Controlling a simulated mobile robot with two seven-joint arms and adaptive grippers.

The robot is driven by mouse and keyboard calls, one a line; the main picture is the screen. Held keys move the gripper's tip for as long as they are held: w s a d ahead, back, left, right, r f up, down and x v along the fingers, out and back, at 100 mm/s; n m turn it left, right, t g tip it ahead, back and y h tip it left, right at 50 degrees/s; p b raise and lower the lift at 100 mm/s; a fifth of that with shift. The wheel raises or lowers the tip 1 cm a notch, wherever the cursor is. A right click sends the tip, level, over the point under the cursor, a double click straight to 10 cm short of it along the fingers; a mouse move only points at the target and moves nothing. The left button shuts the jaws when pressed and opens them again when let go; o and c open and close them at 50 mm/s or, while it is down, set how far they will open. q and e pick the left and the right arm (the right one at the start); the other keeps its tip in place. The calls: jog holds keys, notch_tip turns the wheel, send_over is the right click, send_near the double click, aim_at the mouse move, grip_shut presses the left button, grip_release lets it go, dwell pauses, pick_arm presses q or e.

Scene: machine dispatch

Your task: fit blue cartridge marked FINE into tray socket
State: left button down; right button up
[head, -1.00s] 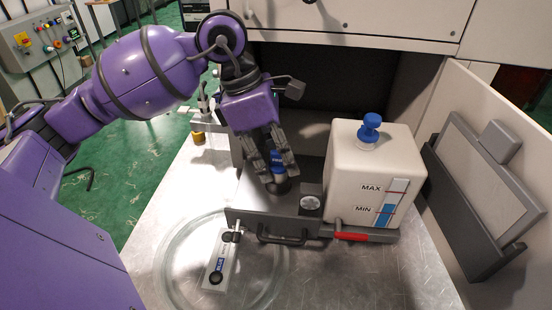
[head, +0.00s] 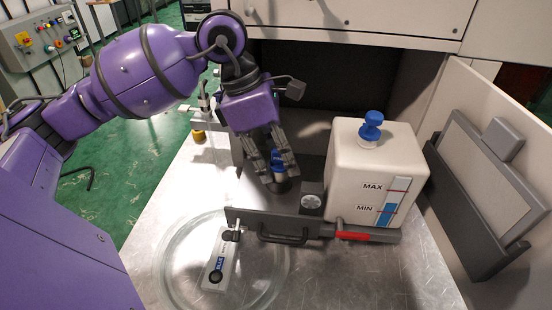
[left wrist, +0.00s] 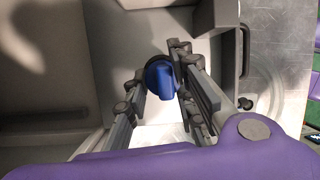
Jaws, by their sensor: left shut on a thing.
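My left gripper (head: 279,177) points down over the dark tray, behind its front plate (head: 270,221). Its fingers are closed around a blue cartridge (head: 277,158), whose blue top shows between them. In the left wrist view the blue cartridge (left wrist: 164,79) sits between the fingertips, with its raised grip facing the camera. Its marking cannot be read. A dark round form shows below the fingertips; I cannot tell whether it is the cartridge's lower part or the socket rim. The gripper hides the socket area. My right gripper is not in view.
A white tank (head: 372,165) with a blue cap and MAX and MIN marks stands close right of the gripper. A small block with a round grey face (head: 311,201) is beside it. A glass dish (head: 170,272) holding a labelled white strip (head: 221,259) lies in front.

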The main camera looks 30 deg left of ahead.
pick_arm(q)
jog(key=shift+s+f, duration=0.2)
jog(key=shift+f, duration=0.3)
jog(key=c, duration=1.8)
grip_release()
jog(key=o, duration=0.4)
jog(key=shift+w+f, duration=0.1)
jog(key=shift+w, duration=0.15)
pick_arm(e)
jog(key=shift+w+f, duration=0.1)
pick_arm(q)
jog(key=shift+o, duration=0.2)
jog(key=shift+r, duration=0.2)
jog(key=o, duration=0.4)
jog(key=shift+r, duration=0.1)
jog(key=shift+r+p, duration=1.85)
jog(key=shift+r, duration=1.15)
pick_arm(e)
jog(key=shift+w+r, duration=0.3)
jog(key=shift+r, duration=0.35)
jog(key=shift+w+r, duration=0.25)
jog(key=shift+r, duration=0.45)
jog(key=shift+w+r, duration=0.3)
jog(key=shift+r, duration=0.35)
